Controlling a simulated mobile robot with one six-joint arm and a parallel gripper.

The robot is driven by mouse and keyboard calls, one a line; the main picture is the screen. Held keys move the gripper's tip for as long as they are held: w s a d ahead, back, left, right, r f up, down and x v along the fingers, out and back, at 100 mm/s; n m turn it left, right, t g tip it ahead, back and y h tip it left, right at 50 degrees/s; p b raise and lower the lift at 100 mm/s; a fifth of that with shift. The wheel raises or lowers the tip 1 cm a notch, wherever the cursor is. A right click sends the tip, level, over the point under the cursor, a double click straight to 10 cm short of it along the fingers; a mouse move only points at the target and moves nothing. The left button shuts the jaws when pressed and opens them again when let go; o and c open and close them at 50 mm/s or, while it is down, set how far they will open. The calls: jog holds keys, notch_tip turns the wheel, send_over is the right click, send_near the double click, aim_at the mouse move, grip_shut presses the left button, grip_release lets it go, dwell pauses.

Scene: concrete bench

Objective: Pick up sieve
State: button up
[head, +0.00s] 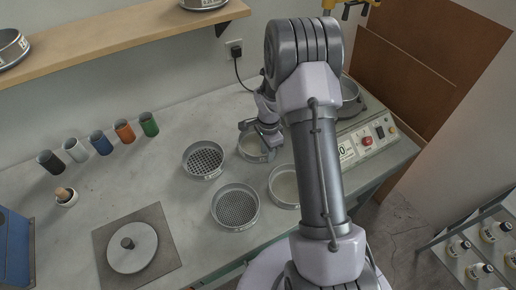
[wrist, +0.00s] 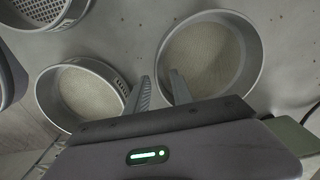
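Several round metal sieves stand on the bench. A fine-meshed sieve (head: 252,150) is partly hidden under my gripper (head: 265,138) in the head view. In the wrist view my gripper (wrist: 158,80) is open, with one finger outside and one inside the near-left wall of a fine sieve (wrist: 208,58). Whether either finger touches the wall cannot be told. A second fine sieve (wrist: 88,94) is just left of the fingers; a pale sieve (head: 285,186) also stands beside my arm. A coarse sieve (head: 204,160) and a medium-mesh sieve (head: 236,207) stand to the left.
A machine with a red button (head: 367,141) stands to the right, holding another sieve (head: 349,92). Coloured cups (head: 101,143) line the back left. A shelf (head: 120,40) hangs above.

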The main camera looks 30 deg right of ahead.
jog(key=shift+f, duration=0.75)
jog(key=shift+r, duration=0.15)
jog(key=shift+c, duration=0.2)
grip_shut()
dwell(0.4)
